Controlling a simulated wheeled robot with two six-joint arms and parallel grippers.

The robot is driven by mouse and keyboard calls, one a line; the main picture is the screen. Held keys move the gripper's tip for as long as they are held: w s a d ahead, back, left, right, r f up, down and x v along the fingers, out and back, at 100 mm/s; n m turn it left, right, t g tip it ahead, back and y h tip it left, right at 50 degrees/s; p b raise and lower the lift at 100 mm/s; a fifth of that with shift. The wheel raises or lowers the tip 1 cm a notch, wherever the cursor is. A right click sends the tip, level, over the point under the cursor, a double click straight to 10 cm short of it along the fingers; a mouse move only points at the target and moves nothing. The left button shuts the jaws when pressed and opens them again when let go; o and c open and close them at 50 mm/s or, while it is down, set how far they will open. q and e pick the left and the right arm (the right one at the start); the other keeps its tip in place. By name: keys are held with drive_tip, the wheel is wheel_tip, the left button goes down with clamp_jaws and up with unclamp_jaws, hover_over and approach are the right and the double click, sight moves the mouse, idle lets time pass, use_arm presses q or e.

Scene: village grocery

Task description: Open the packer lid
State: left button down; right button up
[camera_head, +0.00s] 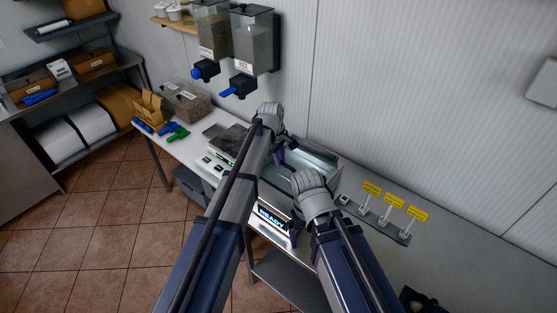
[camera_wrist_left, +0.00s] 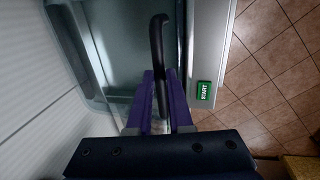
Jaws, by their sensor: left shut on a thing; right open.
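The packer (camera_head: 272,219) stands on the counter, with a lit READY display on its front. Its glassy lid (camera_head: 318,155) shows behind my arms. I cannot tell for sure whether it is raised. My left gripper (camera_head: 279,156) is at the lid's near left side. In the left wrist view the purple fingers of my left gripper (camera_wrist_left: 159,92) are shut on the black lid handle (camera_wrist_left: 157,38). A green START button (camera_wrist_left: 204,91) sits on the packer's rim beside it. My right gripper (camera_head: 293,236) is open by the packer's front, partly hidden by its arm.
A scale (camera_head: 228,139) stands left of the packer. A rack with yellow-tagged stamps (camera_head: 376,222) lies to its right. Two dispensers (camera_head: 251,45) hang on the wall above. Green and blue tools (camera_head: 178,132) lie at the counter's left end.

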use_arm(q)
drive_tip(key=w+d+r+p, duration=0.6)
drive_tip(key=w+r+p, duration=0.2)
drive_tip(key=r+p, duration=0.1)
drive_tip(key=shift+r+p, duration=0.3)
drive_tip(key=shift+r, duration=0.6)
drive_tip(key=c, duration=1.3)
unclamp_jaws()
drive_tip(key=o, duration=0.5)
drive_tip(key=shift+w+d+f, duration=0.1)
drive_tip(key=shift+w+f, duration=0.1)
drive_tip(key=shift+c, duration=0.2)
drive_tip(key=shift+s+r, duration=0.1)
